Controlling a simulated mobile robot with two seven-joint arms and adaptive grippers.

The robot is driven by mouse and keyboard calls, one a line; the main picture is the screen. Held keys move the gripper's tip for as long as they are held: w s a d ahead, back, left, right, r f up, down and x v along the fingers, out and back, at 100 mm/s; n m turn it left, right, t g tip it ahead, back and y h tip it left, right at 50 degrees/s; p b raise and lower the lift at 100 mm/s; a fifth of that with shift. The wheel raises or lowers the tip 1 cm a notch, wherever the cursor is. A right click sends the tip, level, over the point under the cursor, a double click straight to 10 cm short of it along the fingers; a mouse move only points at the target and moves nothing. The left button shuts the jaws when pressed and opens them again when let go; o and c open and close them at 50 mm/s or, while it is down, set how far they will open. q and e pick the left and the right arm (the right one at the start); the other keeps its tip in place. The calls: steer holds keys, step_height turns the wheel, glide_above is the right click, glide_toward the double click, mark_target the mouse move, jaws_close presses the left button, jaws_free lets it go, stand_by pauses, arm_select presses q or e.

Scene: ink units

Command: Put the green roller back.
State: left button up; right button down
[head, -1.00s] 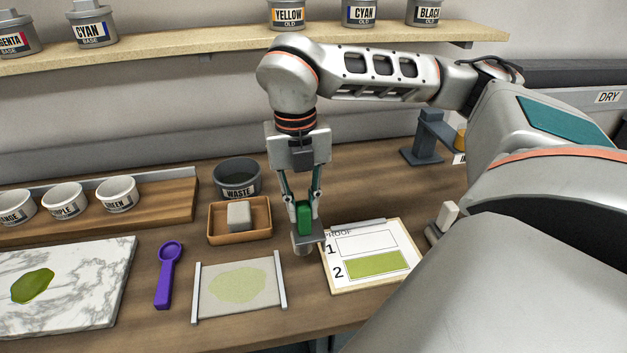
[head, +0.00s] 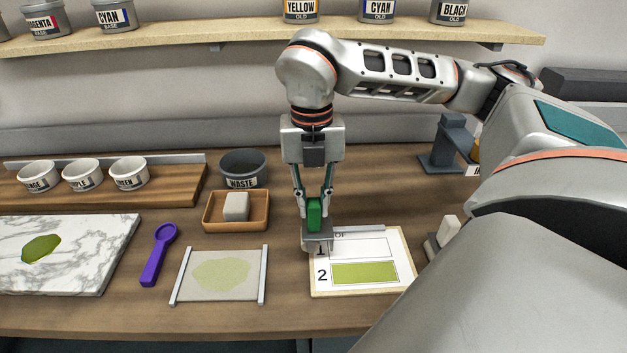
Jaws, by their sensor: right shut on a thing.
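The green roller (head: 314,214) has a green handle and a grey head. My right gripper (head: 314,200) is shut on its handle and holds it upright, head down. In the picture the head overlaps the upper left corner of the proof board (head: 404,284), covering part of the PROOF label; I cannot tell whether it touches. The board has an empty box 1 and a green-filled box 2. My left gripper is not in view.
Left of the board lie a mesh screen (head: 218,290), a purple scoop (head: 155,255), a tray (head: 216,223) with a grey block and a waste tub (head: 243,168). A marble slab (head: 88,270) bears green ink. A dark stand (head: 441,160) is at the right.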

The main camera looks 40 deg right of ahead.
arm_select(q)
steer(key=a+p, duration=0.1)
steer(key=p, duration=0.1)
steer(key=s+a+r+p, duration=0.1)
steer(key=p, duration=0.1)
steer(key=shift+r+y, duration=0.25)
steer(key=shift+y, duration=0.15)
arm_select(e)
steer(key=w+d+f, duration=0.3)
steer(key=w+d, duration=0.8)
steer(key=w, duration=0.2)
steer(key=shift+w+f, duration=0.15)
steer(key=shift+f, duration=0.05)
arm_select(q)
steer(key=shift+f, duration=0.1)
arm_select(e)
steer(key=shift+f, duration=0.3)
steer(key=shift+f, duration=0.2)
steer(key=c, duration=2)
jaws_free()
steer(key=shift+o, duration=0.5)
steer(key=shift+d+f, duration=0.1)
steer(key=shift+f, duration=0.05)
